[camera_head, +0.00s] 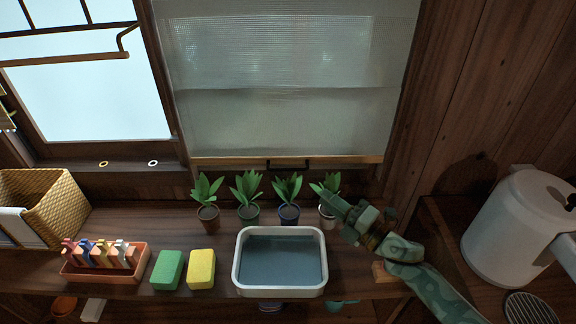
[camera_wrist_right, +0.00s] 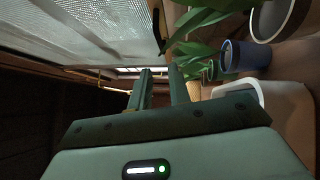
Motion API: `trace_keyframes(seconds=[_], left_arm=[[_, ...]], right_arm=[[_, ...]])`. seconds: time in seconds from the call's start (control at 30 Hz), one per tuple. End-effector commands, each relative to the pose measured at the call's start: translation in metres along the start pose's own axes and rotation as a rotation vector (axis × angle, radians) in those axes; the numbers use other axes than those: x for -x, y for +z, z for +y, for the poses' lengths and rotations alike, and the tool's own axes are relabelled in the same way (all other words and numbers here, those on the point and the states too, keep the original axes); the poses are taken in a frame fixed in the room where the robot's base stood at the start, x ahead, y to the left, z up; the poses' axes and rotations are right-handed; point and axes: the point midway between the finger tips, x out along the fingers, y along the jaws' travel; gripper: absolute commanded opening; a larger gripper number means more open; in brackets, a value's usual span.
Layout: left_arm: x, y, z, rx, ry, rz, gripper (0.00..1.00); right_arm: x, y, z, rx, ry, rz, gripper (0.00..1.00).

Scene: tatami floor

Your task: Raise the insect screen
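The insect screen (camera_head: 285,110) is a pale mesh panel over the middle window, with its wooden bottom bar (camera_head: 225,161) just above the sill. A dark handle (camera_head: 288,164) sits at the middle of that bar. The mesh also fills the upper left of the right wrist view (camera_wrist_right: 100,22), with a dark handle-like piece (camera_wrist_right: 158,30) at its edge. My right gripper (camera_head: 332,200) is by the rightmost potted plant, below and right of the handle and apart from it. Its two fingers (camera_wrist_right: 162,78) stand apart with nothing between them. My left gripper is not in view.
Several potted plants (camera_head: 247,213) line the shelf below the screen. In front are a white water basin (camera_head: 236,270), green (camera_head: 167,270) and yellow (camera_head: 201,268) sponges, and a tray of pegs (camera_head: 105,278). A woven basket (camera_head: 62,207) stands left, a white canister (camera_head: 515,230) right.

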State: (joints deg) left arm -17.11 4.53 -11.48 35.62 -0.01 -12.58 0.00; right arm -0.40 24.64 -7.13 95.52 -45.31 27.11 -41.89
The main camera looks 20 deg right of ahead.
Motion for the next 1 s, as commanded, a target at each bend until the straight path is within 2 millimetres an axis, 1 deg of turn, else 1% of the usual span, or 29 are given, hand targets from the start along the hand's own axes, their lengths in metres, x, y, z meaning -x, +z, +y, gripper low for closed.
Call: trace_keyframes(seconds=[0.03, 0.13, 0.3, 0.4, 0.5, 0.6, 0.7, 0.97, 1.0], left_arm=[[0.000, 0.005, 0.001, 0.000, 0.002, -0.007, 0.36], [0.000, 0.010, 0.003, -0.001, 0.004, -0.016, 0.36], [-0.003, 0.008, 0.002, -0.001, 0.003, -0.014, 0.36], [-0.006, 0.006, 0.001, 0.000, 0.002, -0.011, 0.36], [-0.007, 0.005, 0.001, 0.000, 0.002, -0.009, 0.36], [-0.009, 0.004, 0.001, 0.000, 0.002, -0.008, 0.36], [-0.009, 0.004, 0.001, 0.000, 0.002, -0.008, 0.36], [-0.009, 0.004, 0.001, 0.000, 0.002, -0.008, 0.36], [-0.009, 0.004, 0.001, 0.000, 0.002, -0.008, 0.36]], right_arm=[[-0.013, 0.001, 0.001, 0.000, 0.004, -0.001, 0.19], [-0.039, 0.001, 0.001, 0.001, 0.004, -0.001, 0.19], [-0.083, 0.001, 0.001, 0.000, 0.003, -0.001, 0.19], [-0.104, 0.001, 0.000, 0.000, 0.002, -0.001, 0.19], [-0.120, 0.000, -0.001, 0.000, 0.001, -0.001, 0.19], [-0.131, 0.001, -0.001, -0.001, 0.001, -0.001, 0.19], [-0.136, 0.000, 0.000, -0.001, 0.000, -0.001, 0.19], [-0.138, 0.000, 0.000, -0.001, 0.000, -0.001, 0.19], [-0.138, 0.000, 0.000, -0.001, 0.000, -0.001, 0.13]])
